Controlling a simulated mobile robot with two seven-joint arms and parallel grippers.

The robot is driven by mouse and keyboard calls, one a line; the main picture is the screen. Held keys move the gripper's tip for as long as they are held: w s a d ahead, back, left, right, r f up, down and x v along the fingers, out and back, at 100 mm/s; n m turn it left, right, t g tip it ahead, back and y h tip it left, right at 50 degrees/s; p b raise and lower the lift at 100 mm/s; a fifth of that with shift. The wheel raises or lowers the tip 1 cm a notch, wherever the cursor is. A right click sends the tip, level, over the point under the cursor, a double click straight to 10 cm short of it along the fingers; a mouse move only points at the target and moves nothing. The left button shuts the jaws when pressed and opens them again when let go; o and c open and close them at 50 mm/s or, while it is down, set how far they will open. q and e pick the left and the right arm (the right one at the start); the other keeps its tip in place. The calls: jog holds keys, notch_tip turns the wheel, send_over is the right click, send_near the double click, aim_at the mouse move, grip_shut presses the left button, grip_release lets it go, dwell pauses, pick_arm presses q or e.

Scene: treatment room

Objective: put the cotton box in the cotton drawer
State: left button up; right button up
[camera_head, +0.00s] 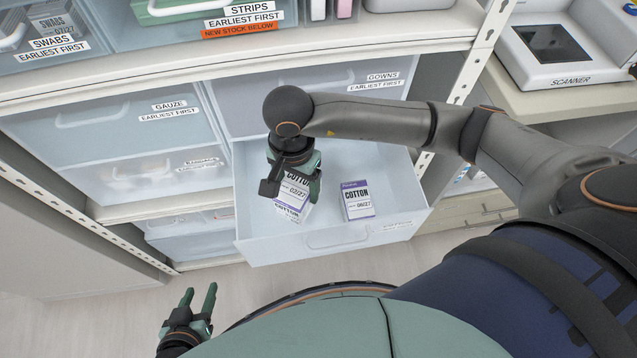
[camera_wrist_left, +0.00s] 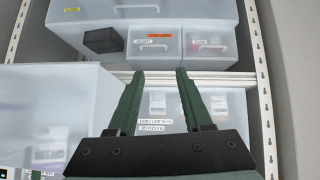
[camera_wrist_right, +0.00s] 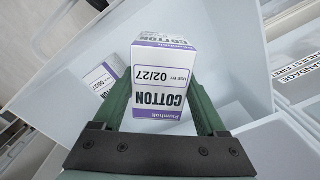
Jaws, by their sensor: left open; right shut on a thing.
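The open drawer (camera_head: 270,247) is pulled out below the gowns drawer; its front label is too small to read. My right gripper (camera_head: 293,187) is inside it, shut on a white and purple cotton box (camera_head: 292,205). In the right wrist view this cotton box (camera_wrist_right: 163,85) reads 02/27 and sits between the fingers. A second cotton box (camera_head: 357,200) stands to its right in the drawer; it shows in the right wrist view (camera_wrist_right: 98,80) with a date like 06/27. Whether the held box touches the drawer floor is unclear. My left gripper (camera_head: 200,300) is open and empty, low in front of the shelf.
The gauze drawer (camera_head: 110,125) and the gowns drawer (camera_head: 350,88) are closed. Swabs and strips bins stand on the shelf above. A scanner (camera_head: 552,50) stands on a counter at the upper right. The floor (camera_head: 90,315) at lower left is clear.

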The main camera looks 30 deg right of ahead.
jog(key=shift+a+f+m+b, duration=0.3)
jog(key=shift+a+f+m, duration=0.2)
jog(key=shift+m, duration=0.2)
notch_tip(320, 180, down, 9)
jog(key=shift+w+a+f+b, duration=0.1)
jog(key=shift+w+f+b, duration=0.1)
jog(key=shift+b, duration=0.15)
jog(key=shift+f, duration=0.25)
jog(key=o, duration=1.3)
jog(key=shift+s+r, duration=0.1)
notch_tip(320, 180, up, 12)
jog(key=shift+r+p, duration=0.2)
jog(key=shift+p, duration=0.25)
